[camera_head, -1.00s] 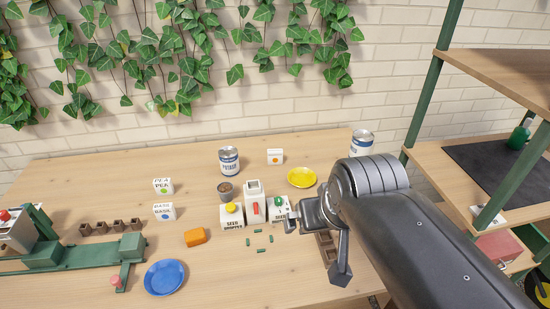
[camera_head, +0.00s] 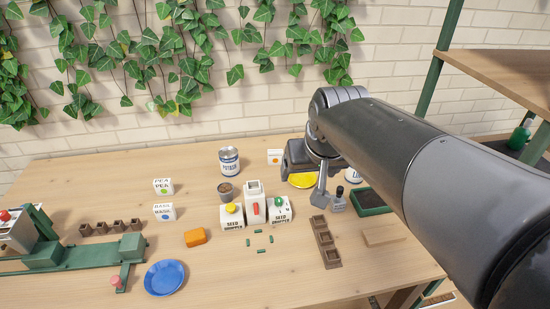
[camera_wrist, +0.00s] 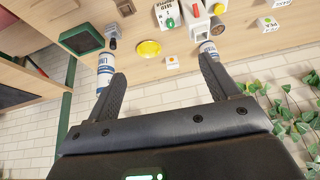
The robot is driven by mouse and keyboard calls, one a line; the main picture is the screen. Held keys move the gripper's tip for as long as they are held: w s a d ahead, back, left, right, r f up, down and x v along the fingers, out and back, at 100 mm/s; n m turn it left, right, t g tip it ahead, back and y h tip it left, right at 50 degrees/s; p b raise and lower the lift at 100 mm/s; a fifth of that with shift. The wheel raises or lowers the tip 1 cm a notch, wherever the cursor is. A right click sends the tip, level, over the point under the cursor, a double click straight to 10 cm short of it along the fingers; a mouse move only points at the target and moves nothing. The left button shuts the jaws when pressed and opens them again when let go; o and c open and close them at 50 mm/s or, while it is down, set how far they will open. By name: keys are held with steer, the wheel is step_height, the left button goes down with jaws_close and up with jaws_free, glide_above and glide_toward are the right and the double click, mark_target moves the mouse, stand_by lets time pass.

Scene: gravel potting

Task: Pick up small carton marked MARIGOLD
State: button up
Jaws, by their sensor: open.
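A small white carton (camera_head: 275,156) with an orange dot stands upright near the back of the table, to the right of the potash can. Its lettering is too small to read, so I cannot confirm MARIGOLD. My gripper (camera_wrist: 161,66) is open and empty. In the head view my gripper (camera_head: 293,160) is just right of the carton, partly covering the area behind the yellow saucer, and its fingertips are hard to make out.
The potash can (camera_head: 229,161) stands left of the carton, and a second can (camera_wrist: 106,72) to its right. A yellow saucer (camera_head: 303,182) lies in front. Seed droppers (camera_head: 232,220), a pot (camera_head: 225,191) and pea (camera_head: 163,187) and other cartons stand nearby. The brick wall is close behind.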

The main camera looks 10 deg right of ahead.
steer(key=w, duration=1.3)
steer(key=m+g, duration=0.1)
glide_toward(275, 151)
steer(key=f, duration=0.2)
steer(key=shift+h, duration=0.3)
steer(key=x, duration=0.5)
steer(key=shift+d+f, duration=0.1)
steer(key=shift+f, duration=0.1)
steer(key=shift+w+x, duration=0.15)
steer(key=shift+x, duration=1.2)
steer(key=shift+w+x, duration=0.15)
steer(key=shift+x, duration=1.2)
steer(key=shift+a+r, duration=0.15)
steer(key=shift+a, duration=0.1)
steer(key=shift+c, duration=0.6)
steer(key=c, duration=0.9)
steer(key=shift+c, duration=0.2)
